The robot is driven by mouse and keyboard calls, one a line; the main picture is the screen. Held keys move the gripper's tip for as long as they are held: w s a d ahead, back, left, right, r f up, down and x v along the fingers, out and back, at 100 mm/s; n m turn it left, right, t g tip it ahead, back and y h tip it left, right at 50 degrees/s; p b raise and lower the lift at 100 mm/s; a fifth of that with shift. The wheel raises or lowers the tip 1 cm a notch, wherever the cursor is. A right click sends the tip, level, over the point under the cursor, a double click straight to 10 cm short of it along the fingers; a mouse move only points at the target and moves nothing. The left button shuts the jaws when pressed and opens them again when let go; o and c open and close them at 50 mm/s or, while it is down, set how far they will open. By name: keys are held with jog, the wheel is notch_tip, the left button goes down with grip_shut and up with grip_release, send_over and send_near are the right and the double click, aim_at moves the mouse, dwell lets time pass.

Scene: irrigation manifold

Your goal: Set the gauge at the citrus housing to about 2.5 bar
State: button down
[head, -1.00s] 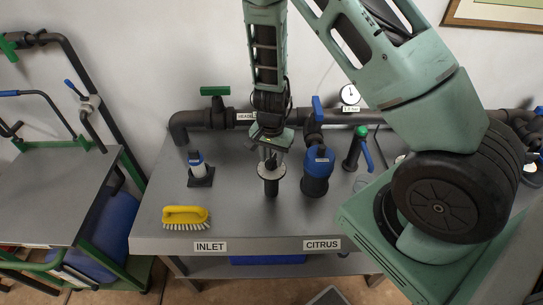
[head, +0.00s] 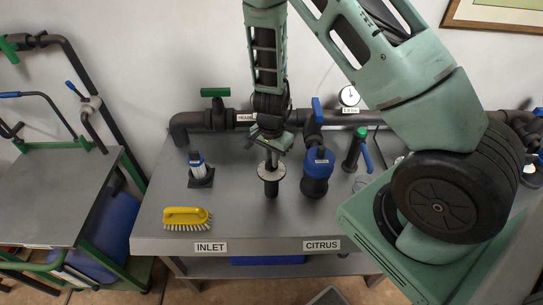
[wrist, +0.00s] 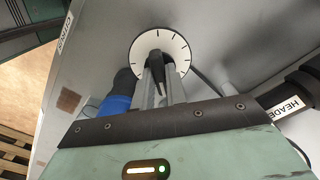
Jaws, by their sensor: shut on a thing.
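The pressure gauge (head: 349,96) is a round white dial on the back pipe, with a small readout plate (head: 350,110) below it too small to read surely. The citrus housing (head: 318,172) is a dark canister with a blue cap, behind the CITRUS label (head: 322,245). Left of it stands a black post with a white ticked dial disc (head: 259,172), also in the wrist view (wrist: 178,42). My gripper (head: 271,161) points down at the disc's centre. In the wrist view its fingers (wrist: 160,88) are shut on the dark knob (wrist: 157,65) over the disc, largely hidden between them.
A green-handled valve (head: 215,92) and a blue-handled valve (head: 317,110) sit on the back pipe. A small blue-and-white canister (head: 198,168) and a yellow brush (head: 186,217) are at left. A green-topped post (head: 356,148) stands at right. The front middle of the bench is clear.

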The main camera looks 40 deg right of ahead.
jog(key=shift+m+p, duration=0.45)
jog(key=shift+m, duration=1.35)
jog(key=c, duration=1.4)
grip_release()
jog(key=shift+c, duration=0.2)
jog(key=shift+r, duration=0.1)
notch_tip(320, 180, up, 17)
jog(key=p, duration=0.1)
jog(key=shift+p, duration=0.3)
jog(key=shift+r, duration=0.1)
